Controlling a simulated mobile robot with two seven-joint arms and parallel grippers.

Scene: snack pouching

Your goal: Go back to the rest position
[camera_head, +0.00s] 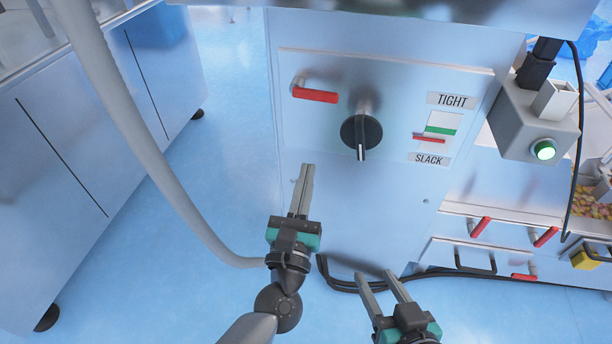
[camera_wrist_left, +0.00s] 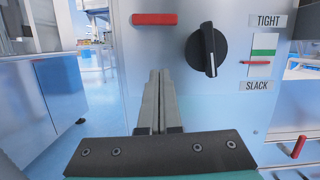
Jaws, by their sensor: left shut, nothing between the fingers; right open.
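My left gripper (camera_head: 307,168) is shut and empty in front of the steel machine panel (camera_head: 330,230), below a red-handled lever (camera_head: 315,95) and below and left of a black knob (camera_head: 361,131). In the left wrist view its two fingers (camera_wrist_left: 160,72) lie together, with the knob (camera_wrist_left: 207,50) to their right and the red handle (camera_wrist_left: 154,19) above. My right gripper (camera_head: 374,276) is open and empty, low in the head view, its fingers apart. The knob's pointer is roughly vertical.
A gauge (camera_head: 440,124) between TIGHT and SLACK labels has a red pointer below its green band. A grey box (camera_head: 535,125) with a lit green button is at right. A grey hose (camera_head: 130,120) curves down at left. Black cables (camera_head: 460,272) run along the machine's base. Blue floor is open between the cabinets.

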